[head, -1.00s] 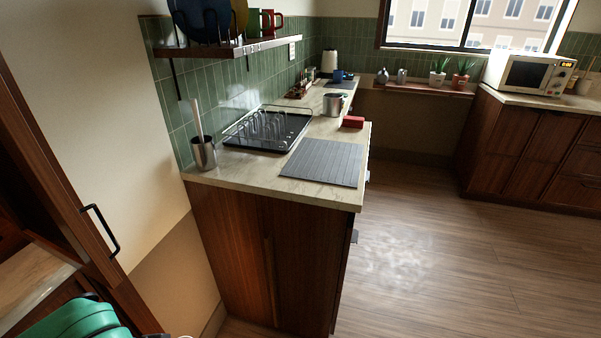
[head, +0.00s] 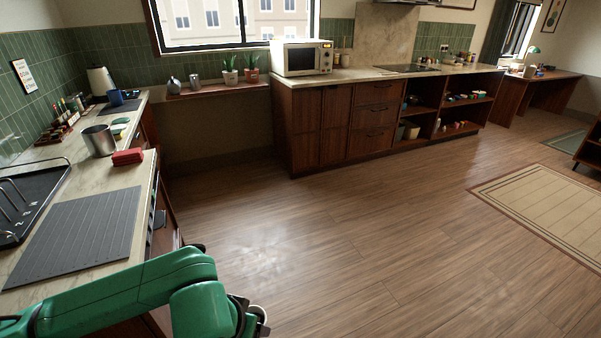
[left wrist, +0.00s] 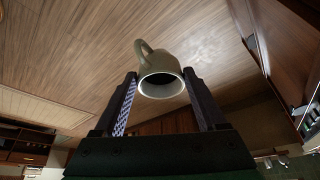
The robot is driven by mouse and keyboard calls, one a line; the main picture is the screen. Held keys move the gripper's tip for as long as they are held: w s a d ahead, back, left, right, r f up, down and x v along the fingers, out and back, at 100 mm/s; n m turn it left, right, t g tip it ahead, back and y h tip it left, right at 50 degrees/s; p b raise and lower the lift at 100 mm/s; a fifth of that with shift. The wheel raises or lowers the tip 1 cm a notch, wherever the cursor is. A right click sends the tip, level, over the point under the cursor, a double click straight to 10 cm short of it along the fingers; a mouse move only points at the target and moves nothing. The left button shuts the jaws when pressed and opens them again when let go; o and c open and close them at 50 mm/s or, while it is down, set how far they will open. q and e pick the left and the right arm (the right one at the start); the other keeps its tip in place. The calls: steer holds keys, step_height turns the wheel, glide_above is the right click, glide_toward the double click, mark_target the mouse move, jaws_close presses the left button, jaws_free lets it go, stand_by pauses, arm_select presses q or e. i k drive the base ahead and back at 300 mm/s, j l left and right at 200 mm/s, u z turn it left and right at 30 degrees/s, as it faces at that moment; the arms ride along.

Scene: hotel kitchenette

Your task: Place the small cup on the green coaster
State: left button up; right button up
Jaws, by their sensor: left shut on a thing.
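In the left wrist view, a small olive-beige cup (left wrist: 158,70) with a pale rim and a loop handle sits between the fingers of my left gripper (left wrist: 160,76), which is shut on it. The cup's open mouth faces the wrist camera, with wooden floor behind it. In the head view, my green left arm reaches in at the bottom, and the left gripper (head: 257,318) is mostly hidden behind its wrist. I cannot make out a green coaster for sure; a small greenish item (head: 121,120) lies on the left counter. My right gripper is not in view.
The left counter (head: 112,174) holds a dark ribbed mat (head: 78,232), a black dish rack (head: 30,200), a metal pot (head: 98,140) and a red block (head: 128,157). A microwave (head: 302,58) stands on the far counter. The wooden floor (head: 330,240) ahead is clear.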

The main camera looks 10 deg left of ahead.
mark_target(121, 121)
steer(key=i+u, duration=0.2)
steer(key=i, duration=0.35)
steer(key=i+u, duration=0.15)
steer(key=i, duration=0.35)
steer(key=i+u, duration=0.2)
steer(key=i, duration=0.35)
steer(key=i+l+u, duration=0.2)
steer(key=i, duration=0.3)
steer(key=i+j+u, duration=0.25)
steer(key=i, duration=0.55)
steer(key=i+l+u, duration=0.15)
steer(key=i+u, duration=0.15)
steer(key=i, duration=0.45)
steer(key=i+l+u, duration=0.25)
steer(key=i, duration=0.55)
